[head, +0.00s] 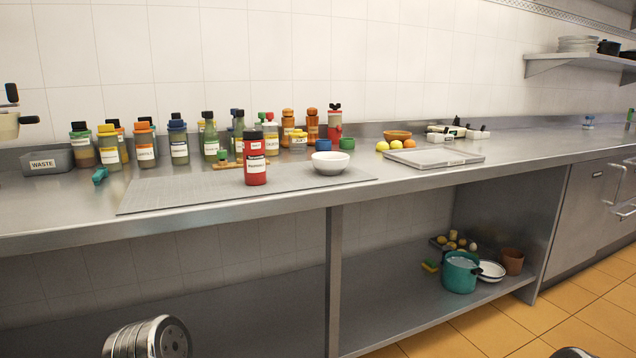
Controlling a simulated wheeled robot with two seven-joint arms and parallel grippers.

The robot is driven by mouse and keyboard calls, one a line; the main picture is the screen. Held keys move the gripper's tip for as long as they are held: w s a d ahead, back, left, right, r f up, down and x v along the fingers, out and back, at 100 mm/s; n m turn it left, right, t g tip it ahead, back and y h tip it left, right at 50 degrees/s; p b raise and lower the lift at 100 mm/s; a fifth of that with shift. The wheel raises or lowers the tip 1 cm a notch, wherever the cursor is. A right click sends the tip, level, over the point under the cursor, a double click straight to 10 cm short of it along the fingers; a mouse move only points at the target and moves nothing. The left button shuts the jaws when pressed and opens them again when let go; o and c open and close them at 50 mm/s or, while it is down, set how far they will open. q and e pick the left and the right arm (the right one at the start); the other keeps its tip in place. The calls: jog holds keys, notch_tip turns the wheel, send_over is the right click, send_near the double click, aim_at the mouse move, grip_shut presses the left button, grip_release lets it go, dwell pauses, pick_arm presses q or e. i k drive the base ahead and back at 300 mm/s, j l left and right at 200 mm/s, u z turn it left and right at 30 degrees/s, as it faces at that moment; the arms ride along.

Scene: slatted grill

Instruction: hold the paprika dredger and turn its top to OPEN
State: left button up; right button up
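The paprika dredger appears to be the red cylinder (255,172) with a dark top and white labels, standing upright on the grey mat (170,198) on the steel counter. Its label print is too small to read surely, and I cannot tell which setting the top is at. Nothing is touching it. Neither of my grippers is in view; rounded metal parts at the bottom edge appear to be my arm links.
A white bowl (330,163) stands right of the dredger. Several bottles and jars line the back left, with a wooden board (229,166) in front. The front part of the mat is clear.

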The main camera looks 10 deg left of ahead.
aim_at(252, 134)
jog(key=i+l+u, duration=0.15)
jog(key=i+u, duration=0.3)
jog(key=i+l+u, duration=0.45)
jog(key=i, duration=0.15)
jog(key=i+l+u, duration=0.15)
jog(key=i, duration=0.2)
jog(key=j, duration=0.3)
jog(key=k, duration=1)
jog(key=i, duration=1)
